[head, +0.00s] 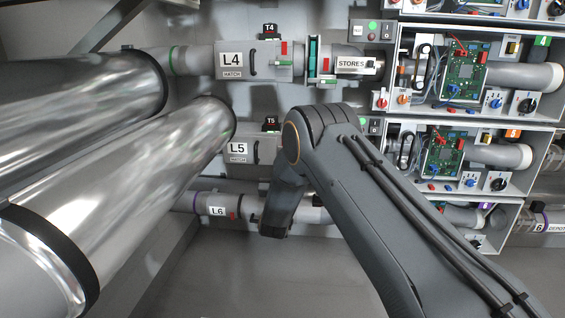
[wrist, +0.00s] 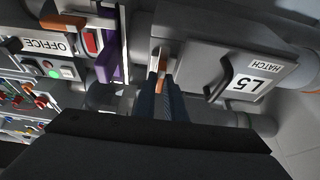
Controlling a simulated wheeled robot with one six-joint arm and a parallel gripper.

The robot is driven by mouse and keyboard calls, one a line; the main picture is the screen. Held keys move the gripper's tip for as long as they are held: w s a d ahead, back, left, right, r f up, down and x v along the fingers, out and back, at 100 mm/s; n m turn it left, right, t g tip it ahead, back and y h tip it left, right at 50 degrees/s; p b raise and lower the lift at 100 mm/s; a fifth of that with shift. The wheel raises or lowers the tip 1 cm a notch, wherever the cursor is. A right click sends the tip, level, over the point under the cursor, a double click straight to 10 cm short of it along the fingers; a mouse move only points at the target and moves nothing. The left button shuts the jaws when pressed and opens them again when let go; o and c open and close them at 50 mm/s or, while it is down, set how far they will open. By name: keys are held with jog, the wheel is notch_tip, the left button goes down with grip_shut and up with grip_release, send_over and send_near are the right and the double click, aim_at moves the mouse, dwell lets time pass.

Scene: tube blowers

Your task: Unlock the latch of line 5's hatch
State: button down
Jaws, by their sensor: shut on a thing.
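Line 5's hatch (wrist: 222,62) is a grey box with an L5 HATCH label, upside down in the wrist view; its lid lies closed. A dark handle (wrist: 220,86) stands on its face. The orange latch (wrist: 161,80) is at the hatch's edge beside the lid. My gripper (wrist: 164,92) is shut on the latch, with a dark finger on either side of it. In the head view the L5 hatch (head: 238,149) shows left of my arm, which hides its latch and my fingertips.
The L4 hatch (head: 231,60) is above L5, and the L6 pipe (head: 217,211) is below. A red block and purple plate (wrist: 110,55) stand beside the latch, near the OFFICE label (wrist: 45,45). Large shiny tubes (head: 130,170) fill the left. Open electronics cabinets (head: 500,65) stand right.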

jog(key=shift+a+f, duration=0.1)
jog(key=shift+f, duration=0.15)
jog(key=c, duration=1.8)
grip_release()
jog(key=shift+s+r, duration=0.1)
jog(key=p+v, duration=0.1)
jog(key=v, duration=0.6)
jog(key=shift+s, duration=0.3)
